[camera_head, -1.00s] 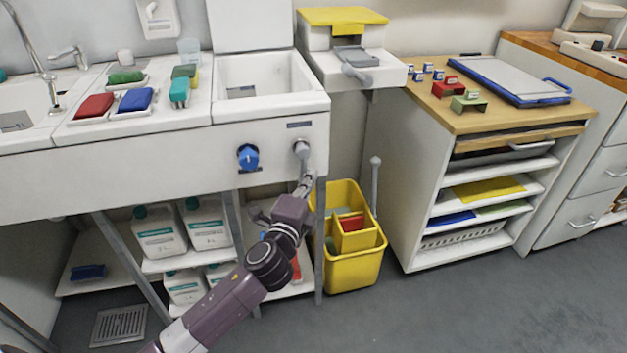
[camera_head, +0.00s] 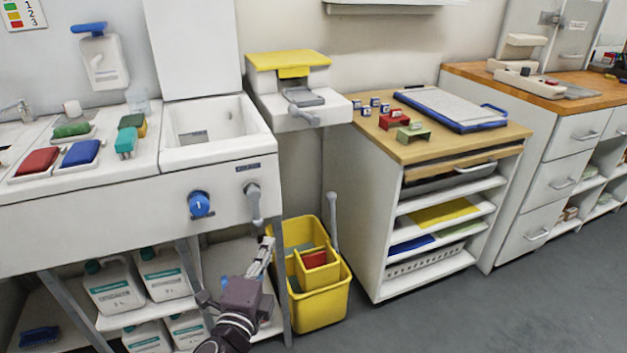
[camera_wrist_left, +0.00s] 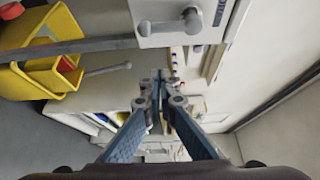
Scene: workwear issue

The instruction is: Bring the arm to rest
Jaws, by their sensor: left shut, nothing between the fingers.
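My left gripper (camera_head: 264,254) is low in front of the sink unit, below the grey lever handle (camera_head: 253,200) and to the left of the yellow bucket (camera_head: 320,303). Its fingers are together with nothing between them, and it is apart from the handle. In the left wrist view the closed fingers (camera_wrist_left: 160,78) point away from the camera, with the grey handle (camera_wrist_left: 190,20) near the top and the yellow bucket (camera_wrist_left: 45,85) at the left. My right gripper is not in view.
The sink unit (camera_head: 120,215) has a blue knob (camera_head: 199,204) on its front and white jugs (camera_head: 115,285) on the shelf below. A wooden-topped shelf cart (camera_head: 345,200) stands right of the bucket. The floor (camera_head: 440,315) at the lower right is clear.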

